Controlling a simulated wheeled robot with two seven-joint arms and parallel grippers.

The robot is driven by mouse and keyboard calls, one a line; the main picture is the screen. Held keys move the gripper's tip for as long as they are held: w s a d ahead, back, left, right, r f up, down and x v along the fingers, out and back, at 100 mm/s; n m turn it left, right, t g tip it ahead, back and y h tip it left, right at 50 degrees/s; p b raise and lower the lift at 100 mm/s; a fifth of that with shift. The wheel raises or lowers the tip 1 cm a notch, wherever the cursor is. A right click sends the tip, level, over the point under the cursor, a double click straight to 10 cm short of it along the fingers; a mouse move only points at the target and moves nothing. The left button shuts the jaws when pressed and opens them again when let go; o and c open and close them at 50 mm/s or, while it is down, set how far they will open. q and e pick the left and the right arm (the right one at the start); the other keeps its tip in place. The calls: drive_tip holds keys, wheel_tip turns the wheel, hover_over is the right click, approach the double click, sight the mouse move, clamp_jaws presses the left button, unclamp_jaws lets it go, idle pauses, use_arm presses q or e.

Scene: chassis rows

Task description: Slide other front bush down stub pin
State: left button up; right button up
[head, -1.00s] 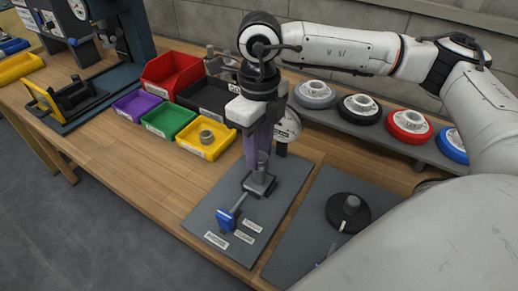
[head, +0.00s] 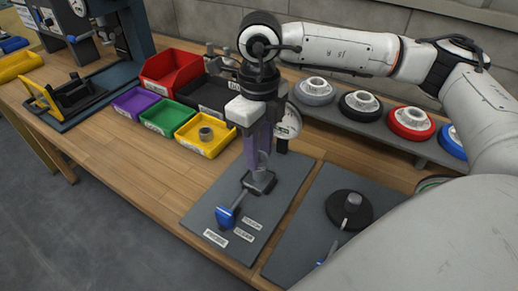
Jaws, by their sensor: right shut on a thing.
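My right gripper (head: 260,158) points down over the dark grey plate. It is shut on a small grey piece, mostly hidden between its fingers; I cannot tell whether this is the front bush. Just below the fingertips is a dark block (head: 260,183) with a thin bar running to a blue end (head: 226,216). A grey ring-like bush (head: 206,134) lies in the yellow bin (head: 218,146). I cannot tell which pin is the stub pin. My left gripper is not in view.
Purple (head: 128,110), green (head: 168,126), red (head: 168,82) and black (head: 205,105) bins stand left of my right gripper. A round dial (head: 290,121) is close behind it. Several wheels, including a red one (head: 410,124), line the back shelf. Wooden bench (head: 150,165) is clear at front left.

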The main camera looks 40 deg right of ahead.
drive_tip(key=shift+f, duration=0.1)
idle(0.3)
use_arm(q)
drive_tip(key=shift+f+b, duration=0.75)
use_arm(e)
drive_tip(key=shift+f, duration=0.75)
drive_tip(key=o, duration=1.2)
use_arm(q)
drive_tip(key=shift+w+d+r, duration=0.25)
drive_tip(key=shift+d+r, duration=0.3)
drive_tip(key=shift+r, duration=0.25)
use_arm(e)
wheel_tip(320, 180, up, 10)
drive_tip(key=shift+r, duration=0.25)
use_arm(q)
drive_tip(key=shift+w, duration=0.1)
use_arm(e)
drive_tip(key=shift+f, duration=0.1)
